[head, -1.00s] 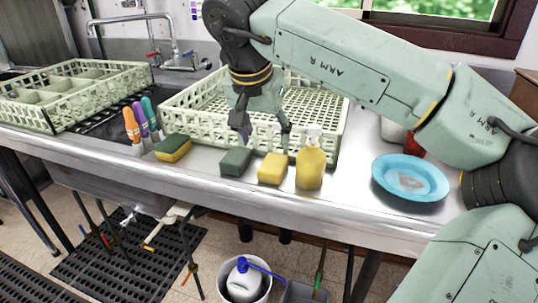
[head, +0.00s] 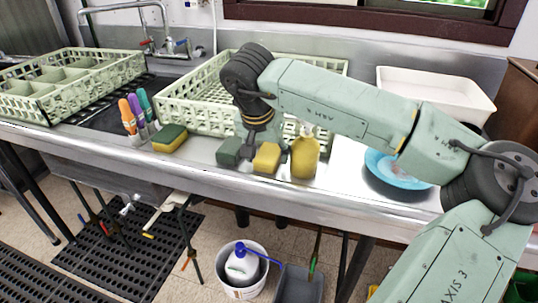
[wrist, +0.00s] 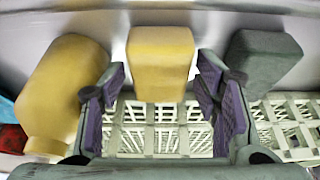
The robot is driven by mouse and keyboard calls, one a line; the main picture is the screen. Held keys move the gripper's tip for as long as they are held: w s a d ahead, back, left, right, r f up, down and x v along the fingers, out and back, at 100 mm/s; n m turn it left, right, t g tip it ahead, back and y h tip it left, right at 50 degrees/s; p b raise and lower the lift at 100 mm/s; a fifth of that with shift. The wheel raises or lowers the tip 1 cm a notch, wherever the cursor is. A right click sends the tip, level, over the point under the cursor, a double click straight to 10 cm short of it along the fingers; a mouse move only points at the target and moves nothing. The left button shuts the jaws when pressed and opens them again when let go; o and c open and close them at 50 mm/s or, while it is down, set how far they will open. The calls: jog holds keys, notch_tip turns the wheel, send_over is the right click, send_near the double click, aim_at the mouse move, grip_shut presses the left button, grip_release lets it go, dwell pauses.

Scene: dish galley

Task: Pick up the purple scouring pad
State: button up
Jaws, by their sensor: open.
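I see no purple scouring pad in either view. A plain yellow sponge (head: 266,158) lies at the counter's front, and it also shows in the wrist view (wrist: 160,62). A dark green pad (head: 229,152) lies to its left, seen at the right in the wrist view (wrist: 266,64). A yellow-and-green sponge (head: 169,138) lies farther left. My gripper (head: 265,143) is open and low over the yellow sponge. In the wrist view, its fingertips (wrist: 165,88) are on either side of the sponge's near end, with gaps between.
A yellow spray bottle (head: 304,158) stands just right of the yellow sponge. Behind is a pale green dish rack (head: 190,107). Orange, purple and teal handles (head: 137,108) stand at left. A blue plate (head: 385,172) lies right, with a white tub (head: 435,88) behind.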

aim_at(266, 157)
jog(key=shift+c, duration=0.2)
jog(key=c, duration=0.6)
jog(key=shift+c, duration=0.2)
jog(key=shift+r, duration=0.1)
jog(key=shift+s+r+b, duration=0.1)
jog(key=shift+r+b, duration=0.05)
jog(key=shift+b, duration=0.25)
notch_tip(266, 157, up, 7)
jog(key=shift+s+a+f+b, duration=0.1)
jog(key=shift+b, duration=0.6)
jog(key=s+a+b, duration=0.2)
jog(key=s+a, duration=0.1)
jog(key=s, duration=0.6)
jog(key=s+a+b, duration=0.2)
jog(key=s+a, duration=0.1)
jog(key=s, duration=0.6)
jog(key=shift+s, duration=0.35)
jog(key=shift+f, duration=0.1)
